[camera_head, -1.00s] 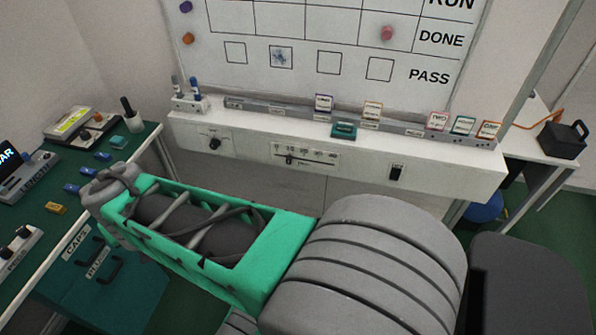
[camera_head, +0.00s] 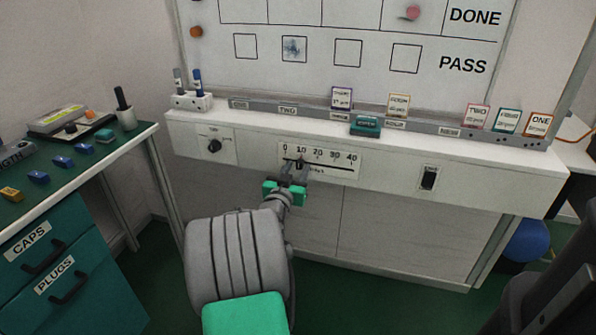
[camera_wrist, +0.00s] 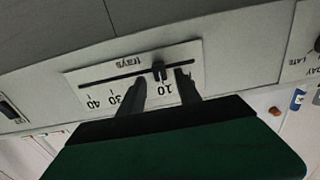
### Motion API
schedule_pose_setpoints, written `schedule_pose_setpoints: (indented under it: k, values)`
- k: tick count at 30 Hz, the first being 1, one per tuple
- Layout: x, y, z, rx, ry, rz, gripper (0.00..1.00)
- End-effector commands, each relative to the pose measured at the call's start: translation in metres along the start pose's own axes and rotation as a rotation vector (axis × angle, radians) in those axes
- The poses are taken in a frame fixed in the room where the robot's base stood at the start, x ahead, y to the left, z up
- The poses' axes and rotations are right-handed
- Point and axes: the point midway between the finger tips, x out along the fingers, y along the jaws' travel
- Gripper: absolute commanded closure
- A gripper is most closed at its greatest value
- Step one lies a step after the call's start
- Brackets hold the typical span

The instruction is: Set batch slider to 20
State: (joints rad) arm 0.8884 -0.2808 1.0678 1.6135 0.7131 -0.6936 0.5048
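The batch slider panel (camera_head: 340,171) is a white plate on the front of the bench ledge, marked 0 to 40, with a dark slot. Its dark slider knob (camera_head: 299,163) stands near the 10 mark. My gripper (camera_head: 294,172) is at the panel, its fingers reaching up to the knob. In the wrist view, which is upside down, the knob (camera_wrist: 159,70) sits between the two open fingers of my gripper (camera_wrist: 161,82), with gaps visible at both sides. The fingers partly cover the scale; the 20 and 0 marks are hidden there.
A rotary knob (camera_head: 214,146) is left of the slider and a black rocker switch (camera_head: 429,178) is right. A teal block (camera_head: 365,125) and small cards stand on the ledge above. A green-topped side table (camera_head: 60,178) with drawers is at left.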

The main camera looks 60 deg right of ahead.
Motion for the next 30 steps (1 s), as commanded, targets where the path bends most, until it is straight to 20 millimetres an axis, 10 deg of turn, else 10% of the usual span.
schedule_pose_setpoints:
  k: [12, 30]
  values:
    - [0.02, -0.001, 0.001, -0.001, -0.002, -0.001, 0.6]
    - [0.02, -0.001, 0.001, -0.001, -0.003, -0.002, 1.0]
